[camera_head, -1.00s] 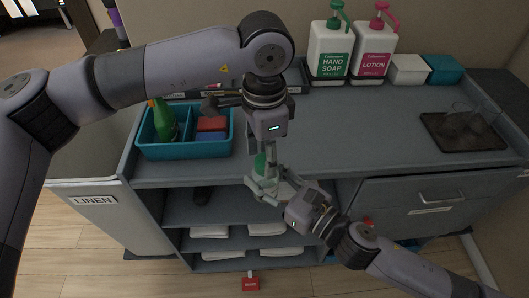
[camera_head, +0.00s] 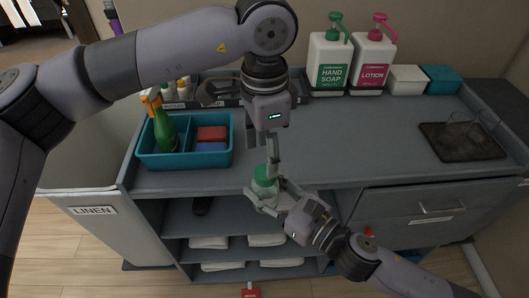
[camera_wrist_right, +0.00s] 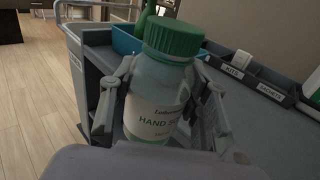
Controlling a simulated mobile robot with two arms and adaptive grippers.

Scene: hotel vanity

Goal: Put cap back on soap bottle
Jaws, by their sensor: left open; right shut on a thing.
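The small soap bottle (camera_wrist_right: 152,108), clear with a white "HAND SOAP" label, is held slightly tilted in the right gripper (camera_wrist_right: 160,118). The green cap (camera_wrist_right: 172,38) sits on top of the bottle's neck in the right wrist view; whether it is fully tight I cannot tell. In the head view the cap (camera_head: 265,171) shows above the right gripper (camera_head: 268,198), in front of the counter's edge. My left gripper (camera_head: 262,145) is open just above the cap, pointing down, with its fingers spread and nothing between them.
A teal divided caddy (camera_head: 185,160) with a green spray bottle (camera_head: 164,128) stands left on the counter (camera_head: 350,140). Hand soap (camera_head: 329,62) and lotion (camera_head: 371,62) pump bottles stand at the back. A dark tray (camera_head: 462,148) lies right. The counter's middle is clear.

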